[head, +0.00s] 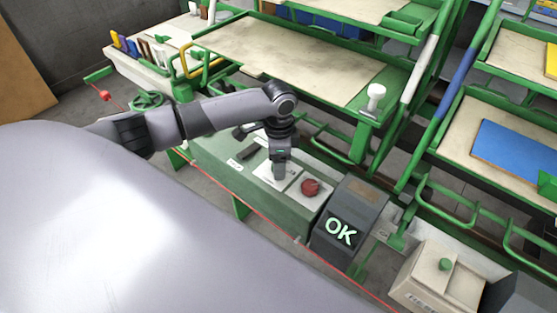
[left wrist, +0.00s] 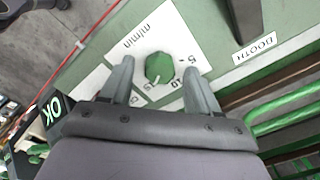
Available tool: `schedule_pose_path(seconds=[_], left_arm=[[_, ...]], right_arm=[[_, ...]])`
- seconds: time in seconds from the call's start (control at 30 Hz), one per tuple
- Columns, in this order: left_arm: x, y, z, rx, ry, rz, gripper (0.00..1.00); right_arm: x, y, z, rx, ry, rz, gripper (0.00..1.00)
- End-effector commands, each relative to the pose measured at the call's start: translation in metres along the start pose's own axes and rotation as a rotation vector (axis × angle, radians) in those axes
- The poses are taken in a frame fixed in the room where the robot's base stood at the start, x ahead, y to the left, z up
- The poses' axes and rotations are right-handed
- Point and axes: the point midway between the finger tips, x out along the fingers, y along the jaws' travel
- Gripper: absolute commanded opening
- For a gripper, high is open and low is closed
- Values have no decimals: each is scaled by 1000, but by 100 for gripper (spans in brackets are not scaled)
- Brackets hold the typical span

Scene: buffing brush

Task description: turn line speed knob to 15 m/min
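The green line speed knob (left wrist: 158,67) sits on a white dial plate (left wrist: 130,50) marked "m/min", with numbers around it. Its pale pointer mark faces the lower side of the dial, near what looks like 15; the small figures there are hard to read. My left gripper (left wrist: 158,68) is open, one finger on each side of the knob, with visible gaps to it. In the head view my left gripper (head: 279,172) points down at the plate (head: 266,178) on the green console and hides the knob. My right gripper is not in view.
A red button (head: 310,187) is right of the dial. A dark box showing "OK" (head: 340,232) stands at the console's right end. A dark lever (left wrist: 242,18) rises near the "BOOTH" label (left wrist: 255,48). Green racks (head: 300,55) stand behind the console (head: 222,153).

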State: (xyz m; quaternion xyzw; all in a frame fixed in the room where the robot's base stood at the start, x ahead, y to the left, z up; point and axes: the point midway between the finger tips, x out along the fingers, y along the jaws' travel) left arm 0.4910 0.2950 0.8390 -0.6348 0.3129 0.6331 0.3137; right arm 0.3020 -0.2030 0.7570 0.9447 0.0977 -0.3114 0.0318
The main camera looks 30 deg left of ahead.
Motion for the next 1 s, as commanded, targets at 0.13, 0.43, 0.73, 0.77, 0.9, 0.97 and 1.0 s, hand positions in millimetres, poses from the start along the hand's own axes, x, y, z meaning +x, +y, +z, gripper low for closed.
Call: schedule_pose_path(seconds=[0.13, 0.43, 0.73, 0.77, 0.9, 0.97, 1.0], left_arm=[[0, 0, 0, -1, -1, 1, 61], [-24, 0, 0, 1, 1, -2, 61], [-66, 0, 0, 0, 1, -1, 61], [-68, 0, 0, 0, 0, -1, 61], [-72, 0, 0, 0, -1, 0, 61], [-72, 0, 0, 0, -1, 0, 61], [-72, 0, 0, 0, -1, 0, 61]], right_arm=[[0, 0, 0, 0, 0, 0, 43], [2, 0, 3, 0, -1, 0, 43], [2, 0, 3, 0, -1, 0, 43], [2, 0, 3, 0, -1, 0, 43], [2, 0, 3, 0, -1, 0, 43], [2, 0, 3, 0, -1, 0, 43], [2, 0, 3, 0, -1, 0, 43]])
